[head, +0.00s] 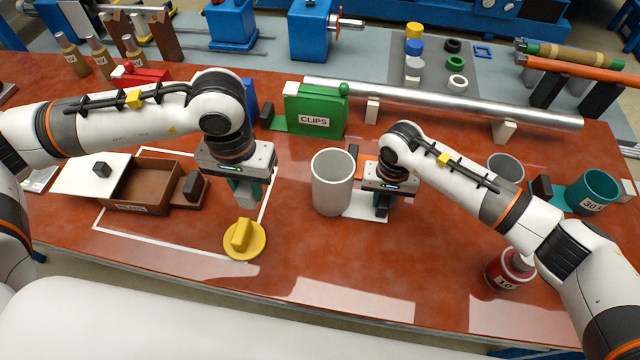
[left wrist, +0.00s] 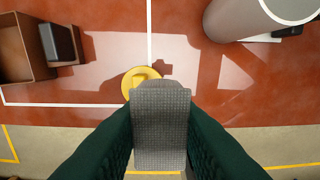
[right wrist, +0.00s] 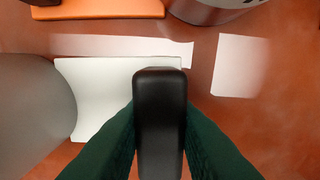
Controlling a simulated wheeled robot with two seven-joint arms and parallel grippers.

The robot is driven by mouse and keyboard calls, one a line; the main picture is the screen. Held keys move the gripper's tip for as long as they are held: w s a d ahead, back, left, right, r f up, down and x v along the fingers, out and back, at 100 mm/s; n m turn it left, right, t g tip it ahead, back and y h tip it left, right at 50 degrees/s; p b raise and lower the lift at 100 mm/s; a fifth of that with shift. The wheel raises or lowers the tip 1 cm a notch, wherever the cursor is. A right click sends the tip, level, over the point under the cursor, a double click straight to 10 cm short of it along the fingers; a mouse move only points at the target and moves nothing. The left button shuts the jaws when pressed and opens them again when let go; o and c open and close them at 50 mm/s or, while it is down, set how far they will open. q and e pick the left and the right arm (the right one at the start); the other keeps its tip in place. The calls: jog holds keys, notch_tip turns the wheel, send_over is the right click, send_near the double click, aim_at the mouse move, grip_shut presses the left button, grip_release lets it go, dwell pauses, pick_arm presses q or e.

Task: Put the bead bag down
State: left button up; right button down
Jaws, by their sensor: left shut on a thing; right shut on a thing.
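My left gripper (head: 246,190) is shut on a grey woven block, seemingly the bead bag (left wrist: 160,120). It also shows in the head view (head: 243,197). The gripper holds it upright above the bench, just behind a yellow disc with a raised grip (head: 244,240). My right gripper (head: 382,207) is shut on a black upright handle (right wrist: 160,115). This handle stands by a white plate (right wrist: 105,85) that reaches to a tall grey cylinder (head: 331,185). The handle's lower end is hidden, so I cannot tell how it joins the plate.
A green CLIPS holder (head: 315,112) and a long metal rod (head: 450,103) lie behind. A teal cup (head: 595,190) and a red can (head: 505,272) are right. The bench front is mostly clear.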

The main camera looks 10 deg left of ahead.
pick_arm(q)
jog(key=w+d+r, duration=0.3)
jog(key=w+d, duration=0.3)
jog(key=d, duration=0.1)
jog(key=w+d+r, duration=0.4)
jog(key=w+d, duration=0.2)
send_over(334, 159)
jog(key=s, duration=0.4)
jog(key=shift+d+f, duration=0.2)
jog(key=shift+f, duration=5.4)
jog(key=o, duration=1)
